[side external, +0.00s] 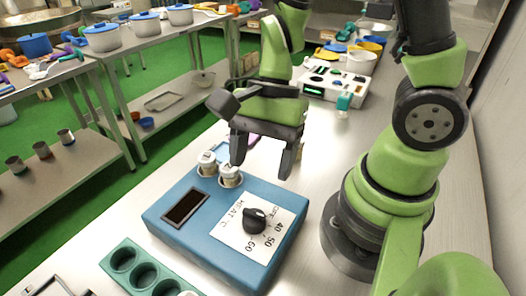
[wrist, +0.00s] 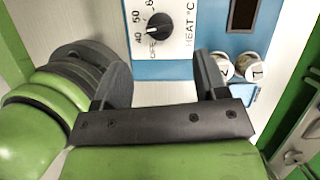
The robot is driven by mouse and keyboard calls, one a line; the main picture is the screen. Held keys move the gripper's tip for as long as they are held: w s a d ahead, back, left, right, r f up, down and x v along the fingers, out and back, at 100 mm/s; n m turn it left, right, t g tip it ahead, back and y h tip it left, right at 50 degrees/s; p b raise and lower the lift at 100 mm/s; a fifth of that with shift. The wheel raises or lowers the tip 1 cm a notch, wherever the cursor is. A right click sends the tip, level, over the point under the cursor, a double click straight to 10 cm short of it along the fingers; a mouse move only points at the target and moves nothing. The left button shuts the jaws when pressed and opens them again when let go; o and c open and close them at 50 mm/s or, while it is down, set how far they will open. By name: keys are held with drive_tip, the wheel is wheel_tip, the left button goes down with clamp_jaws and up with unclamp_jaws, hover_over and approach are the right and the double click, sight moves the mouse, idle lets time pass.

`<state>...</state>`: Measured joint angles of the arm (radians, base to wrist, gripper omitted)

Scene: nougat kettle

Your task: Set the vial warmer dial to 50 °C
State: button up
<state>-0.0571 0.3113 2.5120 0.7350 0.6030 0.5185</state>
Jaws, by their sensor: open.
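The vial warmer (side external: 180,232) is a blue box with a dark display window (side external: 185,207) and a white scale plate marked OFF, 40, 50 and 60. Its black dial (side external: 255,220) sits on that plate; it also shows at the top of the wrist view (wrist: 158,24).
Two white-capped vials (side external: 229,176) stand at the warmer's back edge, close to my gripper. A green rack with round holes (side external: 120,243) lies to the front left. A white device (side external: 350,92) and a small teal-topped bottle (side external: 344,102) are farther back.

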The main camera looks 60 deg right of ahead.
drive_tip(key=shift+d+r, duration=0.15)
drive_tip(key=shift+r, duration=0.1)
drive_tip(key=n+g+h, duration=0.4)
drive_tip(key=n+h, duration=0.1)
drive_tip(key=n, duration=1.3)
approach(253, 212)
drive_tip(key=x, duration=1)
drive_tip(key=shift+f, duration=0.1)
drive_tip(key=c, duration=0.9)
